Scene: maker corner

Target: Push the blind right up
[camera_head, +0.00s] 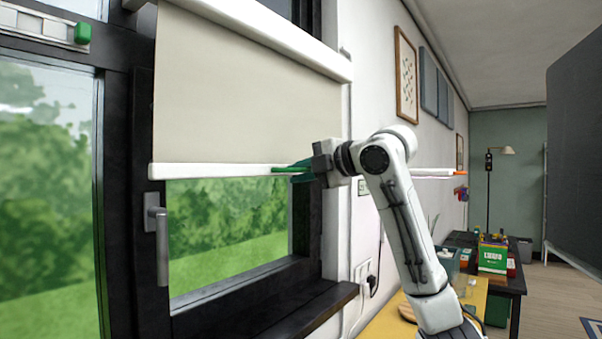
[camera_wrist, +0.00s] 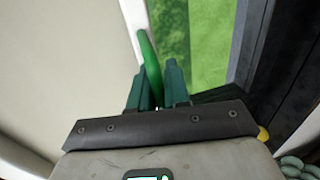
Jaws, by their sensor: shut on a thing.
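The cream roller blind (camera_head: 235,95) hangs over the upper part of the right window, with the glass below it uncovered. Its white bottom bar (camera_head: 205,171) has a green handle (camera_head: 280,169). My gripper (camera_head: 303,170) is at the right part of the bar, with its fingers around the handle. In the wrist view, the green handle (camera_wrist: 149,58) runs up from between the two dark green fingers of my gripper (camera_wrist: 158,82). The blind fabric (camera_wrist: 65,65) fills the left of that view.
A dark windowsill (camera_head: 300,312) juts out under the window. A yellow tabletop (camera_head: 388,322) and a dark table with boxes (camera_head: 493,258) stand to the right.

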